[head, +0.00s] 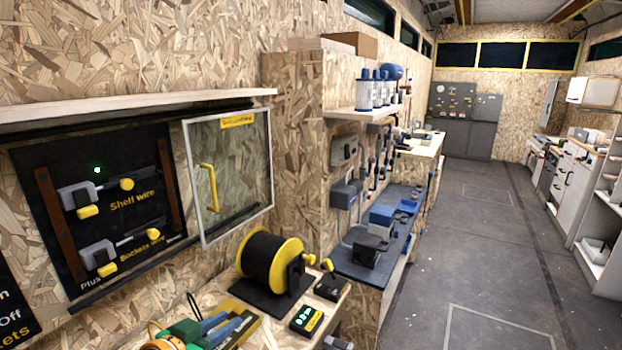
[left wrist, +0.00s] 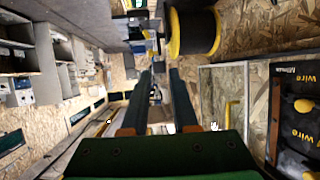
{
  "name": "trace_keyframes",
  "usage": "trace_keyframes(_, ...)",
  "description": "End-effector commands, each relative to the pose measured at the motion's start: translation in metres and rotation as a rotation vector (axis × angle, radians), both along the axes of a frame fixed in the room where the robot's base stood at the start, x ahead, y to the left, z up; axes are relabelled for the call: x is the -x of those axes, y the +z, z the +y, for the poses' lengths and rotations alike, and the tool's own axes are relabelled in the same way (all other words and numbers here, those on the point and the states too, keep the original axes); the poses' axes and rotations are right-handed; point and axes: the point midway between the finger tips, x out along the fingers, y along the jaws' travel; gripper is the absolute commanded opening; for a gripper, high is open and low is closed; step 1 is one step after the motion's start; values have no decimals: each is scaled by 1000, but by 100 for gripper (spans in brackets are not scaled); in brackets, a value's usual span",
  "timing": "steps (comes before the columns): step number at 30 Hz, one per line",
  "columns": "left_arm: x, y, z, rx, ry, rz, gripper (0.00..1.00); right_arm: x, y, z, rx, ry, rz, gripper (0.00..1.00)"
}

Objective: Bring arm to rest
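My left gripper (head: 233,321) is at the bottom of the head view, over the near end of the workbench, left of and below the cable spool. In the left wrist view its two dark fingers (left wrist: 160,72) stand apart with nothing between them. Its green palm fills the bottom of that view. I see no object held. My right arm and gripper are not in view.
A black-and-yellow spool (head: 270,262) stands on the bench (head: 230,289), with a small green-lit meter (head: 306,319) nearby. A wall panel (head: 100,205) has a transparent door (head: 230,170) swung open. The floor (head: 470,240) at right is clear.

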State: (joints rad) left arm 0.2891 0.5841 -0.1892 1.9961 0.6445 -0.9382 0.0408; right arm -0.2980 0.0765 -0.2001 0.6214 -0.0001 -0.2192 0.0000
Motion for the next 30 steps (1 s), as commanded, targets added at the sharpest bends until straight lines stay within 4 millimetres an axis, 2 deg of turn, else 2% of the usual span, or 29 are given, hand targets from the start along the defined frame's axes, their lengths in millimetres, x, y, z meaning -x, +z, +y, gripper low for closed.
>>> trace_keyframes(1, 14, -22, -7, -14, -3, 55, 27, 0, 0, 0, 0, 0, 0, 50)
trace_keyframes(3, 37, -53, -13, -45, 1, 136, 27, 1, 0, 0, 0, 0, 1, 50)
trace_keyframes(5, 60, -78, -17, -71, 10, 211, 27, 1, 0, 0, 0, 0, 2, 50)
trace_keyframes(9, 118, -125, -19, -125, 52, 387, 27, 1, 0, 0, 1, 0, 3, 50)
trace_keyframes(15, 201, -166, -10, -188, 143, 627, 27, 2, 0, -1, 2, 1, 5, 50)
trace_keyframes(20, 264, -181, 2, -229, 229, 807, 27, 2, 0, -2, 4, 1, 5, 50)
trace_keyframes(21, 268, -189, 3, -238, 238, 828, 27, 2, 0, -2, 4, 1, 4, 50)
trace_keyframes(26, 262, -239, 2, -246, 227, 854, 27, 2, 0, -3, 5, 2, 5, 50)
trace_keyframes(30, 266, -286, 1, -253, 218, 880, 27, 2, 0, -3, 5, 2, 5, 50)
